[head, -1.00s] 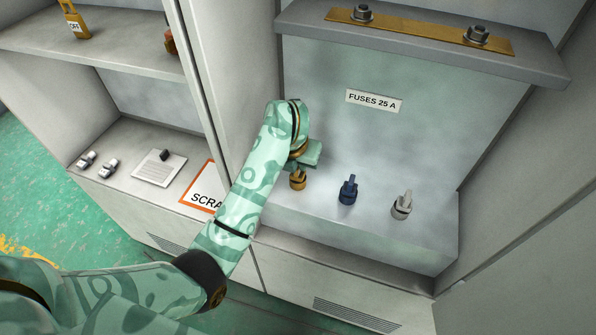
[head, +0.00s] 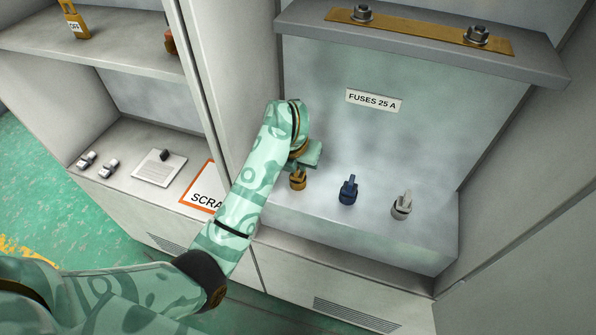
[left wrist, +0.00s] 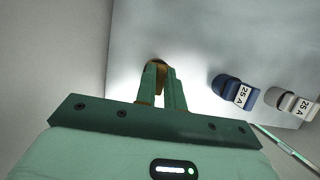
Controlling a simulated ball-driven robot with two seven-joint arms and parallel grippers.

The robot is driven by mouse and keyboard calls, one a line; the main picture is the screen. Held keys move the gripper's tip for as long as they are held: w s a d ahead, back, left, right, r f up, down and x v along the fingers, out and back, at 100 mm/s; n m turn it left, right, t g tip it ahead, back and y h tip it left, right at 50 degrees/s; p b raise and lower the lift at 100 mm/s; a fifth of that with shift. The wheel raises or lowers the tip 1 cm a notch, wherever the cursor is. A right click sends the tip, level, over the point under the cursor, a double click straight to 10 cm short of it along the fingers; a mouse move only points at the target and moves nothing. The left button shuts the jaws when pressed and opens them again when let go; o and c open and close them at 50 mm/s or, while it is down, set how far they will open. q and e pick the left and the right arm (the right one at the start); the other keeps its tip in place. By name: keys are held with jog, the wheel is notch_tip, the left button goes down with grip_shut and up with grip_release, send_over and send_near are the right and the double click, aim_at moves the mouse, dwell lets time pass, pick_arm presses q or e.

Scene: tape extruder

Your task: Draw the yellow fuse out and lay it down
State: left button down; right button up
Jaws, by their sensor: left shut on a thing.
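The yellow fuse (head: 298,180) stands upright on the ledge at the left end of a row of fuses under the FUSES 25 A label. My left gripper (head: 302,166) comes down on it from above and is shut on its upper part. In the left wrist view the two fingers of my left gripper (left wrist: 160,85) close on the yellow fuse (left wrist: 158,66), which shows between and beyond them. Its lower end sits at the ledge surface; whether it is seated or slightly raised I cannot tell. My right gripper is not in view.
A blue fuse (head: 348,190) and a white fuse (head: 402,205) stand to the right on the ledge (head: 430,215). A shelf with a copper bar (head: 420,30) overhangs above.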

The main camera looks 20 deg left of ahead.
pick_arm(q)
jog(key=shift+r, duration=0.1)
jog(key=shift+r+p, duration=2.45)
jog(key=shift+r, duration=0.3)
